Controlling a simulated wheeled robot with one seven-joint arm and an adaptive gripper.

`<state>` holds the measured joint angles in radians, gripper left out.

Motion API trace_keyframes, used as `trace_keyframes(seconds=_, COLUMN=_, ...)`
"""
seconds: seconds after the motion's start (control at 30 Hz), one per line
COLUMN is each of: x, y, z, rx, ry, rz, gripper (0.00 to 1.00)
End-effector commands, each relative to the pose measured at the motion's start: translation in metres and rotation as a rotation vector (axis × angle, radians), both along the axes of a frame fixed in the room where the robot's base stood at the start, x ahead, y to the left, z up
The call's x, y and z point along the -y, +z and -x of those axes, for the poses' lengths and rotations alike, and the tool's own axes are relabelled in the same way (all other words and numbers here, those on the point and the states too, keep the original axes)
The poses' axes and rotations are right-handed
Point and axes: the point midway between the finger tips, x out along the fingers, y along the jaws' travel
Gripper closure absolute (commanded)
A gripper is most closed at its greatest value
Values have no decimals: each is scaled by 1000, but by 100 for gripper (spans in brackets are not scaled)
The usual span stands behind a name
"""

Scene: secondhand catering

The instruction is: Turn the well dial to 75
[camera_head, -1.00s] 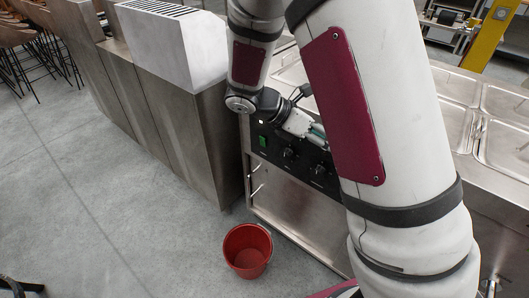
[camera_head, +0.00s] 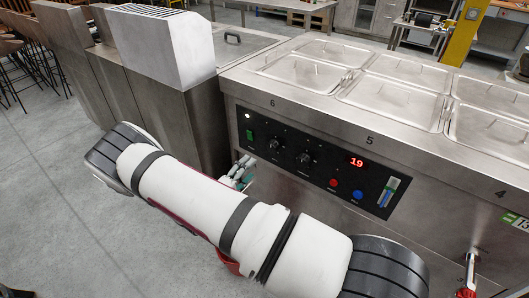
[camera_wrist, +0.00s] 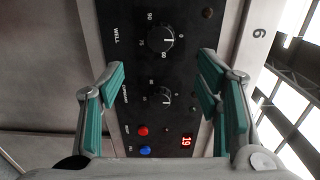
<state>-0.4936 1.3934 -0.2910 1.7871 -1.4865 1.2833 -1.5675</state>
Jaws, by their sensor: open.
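The black control panel (camera_head: 318,160) is on the steel counter's front. The well dial (camera_head: 275,145) is its left knob, beside the second knob (camera_head: 304,158). In the wrist view the well dial (camera_wrist: 160,40) is at the top, beside the word WELL; its pale mark seems to point right, near 0. The second dial (camera_wrist: 160,97) lies below it. My gripper (camera_wrist: 162,66) is open and empty, its green-padded fingers on either side of the view, with the dials showing between them. In the head view my gripper (camera_head: 240,172) is by the panel's lower left, partly hidden by my arm.
The red display (camera_head: 356,162) reads 19. A red button (camera_head: 333,183), blue button (camera_head: 357,194) and green switch (camera_head: 250,135) are on the panel. Lidded pans (camera_head: 395,99) fill the counter top. A red-handled tap (camera_head: 468,280) sticks out lower right.

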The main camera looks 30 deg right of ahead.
Motion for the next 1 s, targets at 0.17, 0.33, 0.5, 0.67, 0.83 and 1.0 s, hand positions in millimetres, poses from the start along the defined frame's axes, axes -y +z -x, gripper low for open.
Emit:
trace_keyframes(seconds=0.17, x=21, y=1, z=-6, rx=2, ry=-4, rz=2, gripper=42)
trace_keyframes(seconds=0.33, x=52, y=1, z=-17, rx=1, ry=-6, rz=1, gripper=42)
trace_keyframes(seconds=0.5, x=83, y=1, z=-28, rx=3, ry=-6, rz=-1, gripper=42)
trace_keyframes(seconds=0.67, x=107, y=1, z=-37, rx=3, ry=-5, rz=0, gripper=42)
trace_keyframes(seconds=0.83, x=122, y=1, z=-44, rx=3, ry=-3, rz=-1, gripper=42)
trace_keyframes(seconds=1.0, x=128, y=1, z=-46, rx=3, ry=-4, rz=-1, gripper=42)
